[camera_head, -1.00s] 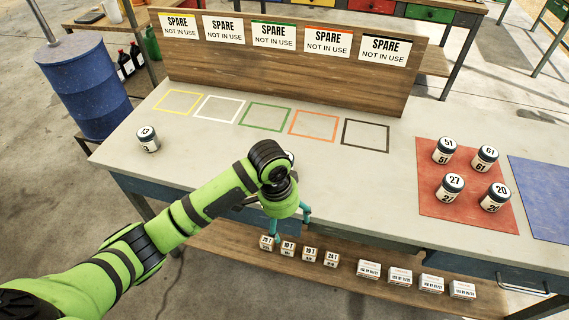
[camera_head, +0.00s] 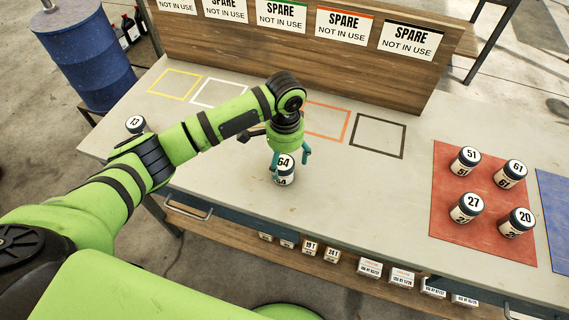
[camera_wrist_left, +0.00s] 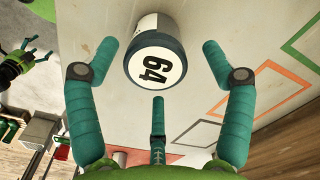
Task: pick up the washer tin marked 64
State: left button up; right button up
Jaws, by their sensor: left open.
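The washer tin marked 64 (camera_head: 284,171) stands upright on the pale worktop, below my left gripper in the head view. Its white lid label and dark rim show in the left wrist view (camera_wrist_left: 156,66), ahead of and between the spread fingers. My left gripper (camera_head: 290,156) is open, with its teal fingers close around the near sides of the tin in the head view. In the wrist view gaps show between the fingers and the tin. I cannot tell whether any finger touches it. My right gripper is not clearly in the head view.
Tins marked 51, 61, 27 and 20 stand on a red mat (camera_head: 444,233) at right. A tin marked 13 (camera_head: 135,125) stands at left, near my arm. Coloured outlines and a wooden board (camera_head: 300,66) with SPARE signs lie behind. Small boxes line the lower shelf.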

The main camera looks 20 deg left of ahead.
aim_at(283, 163)
pick_arm(q)
jog(key=f, duration=0.2)
jog(key=f+p, duration=0.1)
jog(key=shift+s+a+f, duration=0.15)
jog(key=shift+s+f, duration=0.2)
jog(key=shift+s, duration=0.05)
jog(key=shift+w+f, duration=0.1)
jog(key=shift+f, duration=0.35)
jog(key=shift+c, duration=0.4)
jog(key=c, duration=1.2)
jog(key=shift+c, duration=0.2)
pick_arm(e)
jog(key=shift+w+a+r, duration=0.1)
jog(key=shift+w+r, duration=0.35)
jog(key=shift+r, duration=0.35)
jog(key=shift+s, duration=0.15)
pick_arm(q)
jog(key=shift+r, duration=0.2)
